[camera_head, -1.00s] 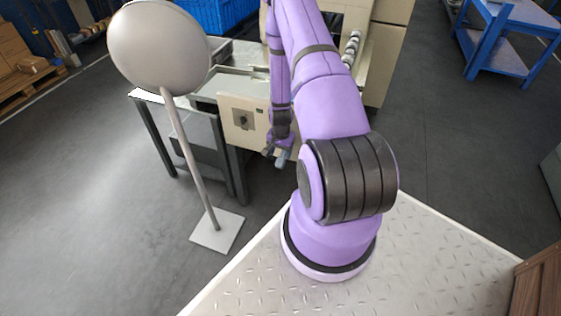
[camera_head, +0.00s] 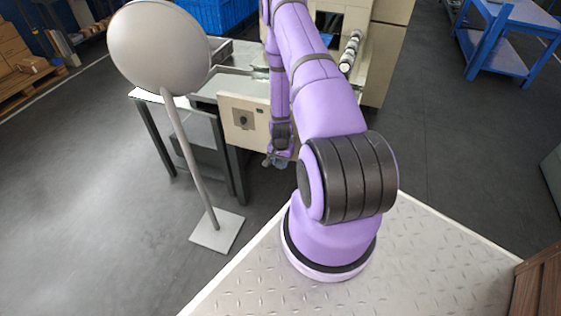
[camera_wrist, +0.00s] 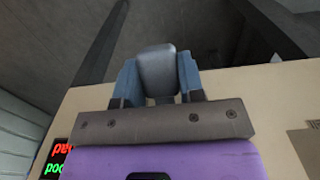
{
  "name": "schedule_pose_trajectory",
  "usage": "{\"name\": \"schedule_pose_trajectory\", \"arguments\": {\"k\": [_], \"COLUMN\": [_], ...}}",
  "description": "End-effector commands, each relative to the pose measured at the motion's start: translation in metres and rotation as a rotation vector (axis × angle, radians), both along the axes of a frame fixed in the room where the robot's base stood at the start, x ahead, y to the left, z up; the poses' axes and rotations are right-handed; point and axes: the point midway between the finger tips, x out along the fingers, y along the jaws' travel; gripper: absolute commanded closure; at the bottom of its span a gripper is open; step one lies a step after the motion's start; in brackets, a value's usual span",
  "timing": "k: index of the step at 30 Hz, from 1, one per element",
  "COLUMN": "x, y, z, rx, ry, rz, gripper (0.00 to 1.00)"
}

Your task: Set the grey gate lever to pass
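In the wrist view, a rounded grey piece, which looks like the grey gate lever (camera_wrist: 158,72), stands between the two blue fingers of my gripper (camera_wrist: 158,82). Both fingers lie close along its sides, with no clear gap, so my gripper looks shut on it. The lever's lower end and pivot are hidden by my gripper. In the head view, my gripper (camera_head: 277,161) is low in front of the machine's cream panel (camera_head: 229,119), to the right of a dark square fitting (camera_head: 243,120). The lever cannot be made out there.
A display (camera_wrist: 57,160) with red and green lettering, upside down and partly cut off, is at the wrist view's lower left. A round grey disc on a stand (camera_head: 160,48) is left of my arm. A metal table (camera_head: 150,98) adjoins the machine. The floor at left is open.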

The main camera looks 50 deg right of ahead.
Motion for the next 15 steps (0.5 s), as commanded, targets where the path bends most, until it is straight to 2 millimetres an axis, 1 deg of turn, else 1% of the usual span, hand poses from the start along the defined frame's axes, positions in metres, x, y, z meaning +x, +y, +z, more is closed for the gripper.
{"name": "schedule_pose_trajectory", "arguments": {"k": [1, 2, 3, 8, 15], "x": [0.000, 0.000, 0.000, 0.000, -0.001], "y": [0.000, 0.000, 0.000, 0.000, 0.002], "z": [0.000, 0.000, 0.000, 0.002, 0.015], "rx": [0.000, 0.000, 0.000, 0.016, 0.152], "ry": [0.000, 0.000, 0.000, 0.006, 0.054], "rz": [0.000, 0.000, 0.000, -0.001, -0.005], "gripper": [0.89, 0.96, 1.00, 1.00, 1.00]}}
